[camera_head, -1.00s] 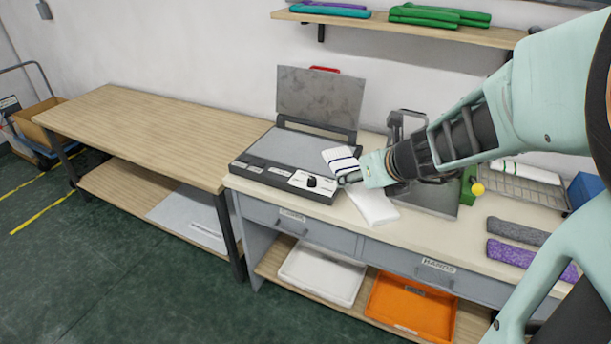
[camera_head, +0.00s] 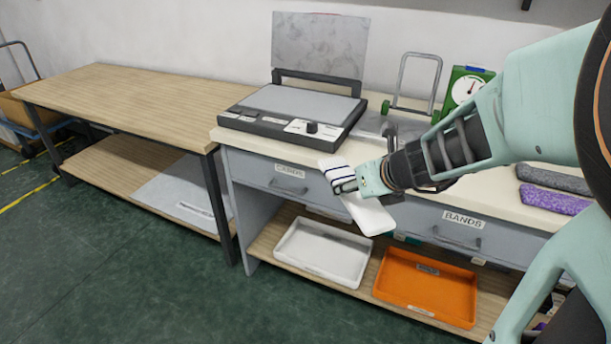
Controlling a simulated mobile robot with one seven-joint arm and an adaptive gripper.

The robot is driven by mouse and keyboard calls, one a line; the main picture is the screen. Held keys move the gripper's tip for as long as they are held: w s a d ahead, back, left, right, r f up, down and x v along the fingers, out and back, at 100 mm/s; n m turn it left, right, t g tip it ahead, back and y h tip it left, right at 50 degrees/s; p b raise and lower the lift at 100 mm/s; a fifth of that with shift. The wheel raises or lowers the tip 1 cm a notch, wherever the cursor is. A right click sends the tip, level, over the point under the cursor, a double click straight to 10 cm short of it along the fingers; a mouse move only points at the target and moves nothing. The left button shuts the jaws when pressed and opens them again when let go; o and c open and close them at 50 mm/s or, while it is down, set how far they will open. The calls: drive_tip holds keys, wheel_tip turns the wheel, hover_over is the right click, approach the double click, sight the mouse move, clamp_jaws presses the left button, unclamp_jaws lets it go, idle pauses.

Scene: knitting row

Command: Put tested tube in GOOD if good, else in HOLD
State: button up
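A white knitted tube (camera_head: 366,214) with dark stripes near its upper end hangs tilted from my gripper (camera_head: 345,181). My gripper is shut on it near the striped end, in front of the bench's drawers and above the lower shelf. A white tray (camera_head: 346,278) and an orange tray (camera_head: 432,308) stand side by side on that shelf, below the tube. Both look empty. I cannot read a GOOD or HOLD label on either.
A flat machine with a raised grey lid (camera_head: 318,47) stands on the bench's left. A green dial gauge (camera_head: 465,88) and metal stand (camera_head: 415,85) are behind my arm. Purple (camera_head: 553,199) and grey (camera_head: 555,180) tubes lie at right. The wooden table (camera_head: 130,100) is bare.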

wheel_tip(320, 180, down, 23)
drive_tip(key=w+b, duration=0.1)
drive_tip(key=b, duration=1.2)
drive_tip(key=shift+w, duration=0.15)
drive_tip(key=shift+f, duration=0.15)
drive_tip(key=shift+r, duration=0.45)
